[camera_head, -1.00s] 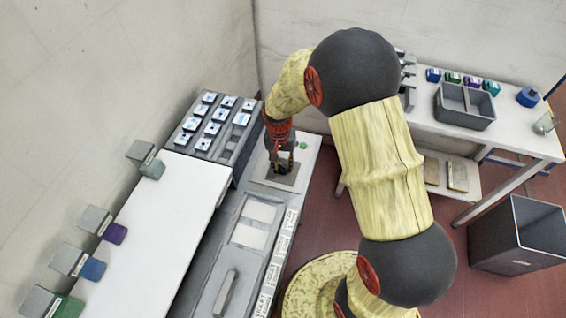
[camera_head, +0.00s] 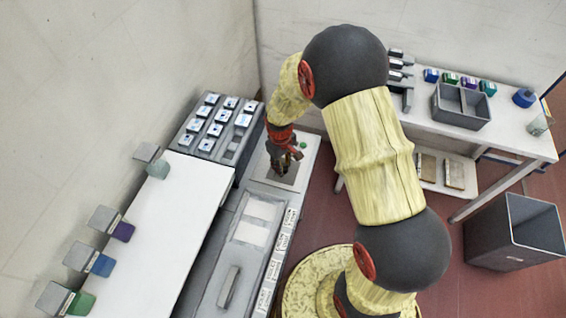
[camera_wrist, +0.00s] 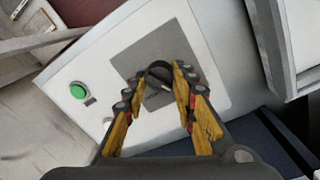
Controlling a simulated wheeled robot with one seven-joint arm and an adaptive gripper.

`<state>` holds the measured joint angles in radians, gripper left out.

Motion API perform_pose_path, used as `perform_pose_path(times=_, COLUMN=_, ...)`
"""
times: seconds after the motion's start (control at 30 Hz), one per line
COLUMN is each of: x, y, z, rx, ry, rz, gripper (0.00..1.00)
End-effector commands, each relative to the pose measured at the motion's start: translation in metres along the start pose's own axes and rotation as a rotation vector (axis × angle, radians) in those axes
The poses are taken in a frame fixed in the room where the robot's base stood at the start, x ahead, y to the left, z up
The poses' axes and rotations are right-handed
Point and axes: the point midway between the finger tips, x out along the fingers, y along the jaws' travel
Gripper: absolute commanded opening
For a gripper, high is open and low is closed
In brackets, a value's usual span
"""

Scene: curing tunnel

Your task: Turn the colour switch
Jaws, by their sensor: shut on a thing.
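The colour switch is a dark round knob (camera_wrist: 159,72) with a pale mark, on a square grey plate (camera_wrist: 178,52) set in a white panel. In the wrist view my gripper (camera_wrist: 161,88) has its yellow and black fingers on both sides of the knob, shut on it. In the head view my gripper (camera_head: 284,163) is over the grey plate at the far end of the grey console, and hides the knob. A green button (camera_head: 303,145) is on the same panel; it also shows in the wrist view (camera_wrist: 78,91).
A rack of white-and-blue pieces (camera_head: 206,129) stands left of the console. A white table (camera_head: 165,235) lies along the left, with several coloured blocks at its wall edge. A grey two-part tray (camera_head: 461,119) is on the right bench; an open bin (camera_head: 512,258) stands below.

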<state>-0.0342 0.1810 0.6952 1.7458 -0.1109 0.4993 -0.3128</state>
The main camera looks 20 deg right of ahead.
Motion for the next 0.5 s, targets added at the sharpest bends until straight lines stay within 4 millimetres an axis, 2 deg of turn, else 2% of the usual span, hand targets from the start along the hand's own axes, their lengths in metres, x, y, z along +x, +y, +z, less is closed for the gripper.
perform_pose_path(times=0.2, x=-0.0018, y=0.0002, z=-0.0002, rx=-0.175, ry=0.011, rz=0.0, gripper=0.02)
perform_pose_path(times=0.5, x=-0.0015, y=0.0002, z=-0.0001, rx=-0.339, ry=0.021, rz=0.001, gripper=0.02)
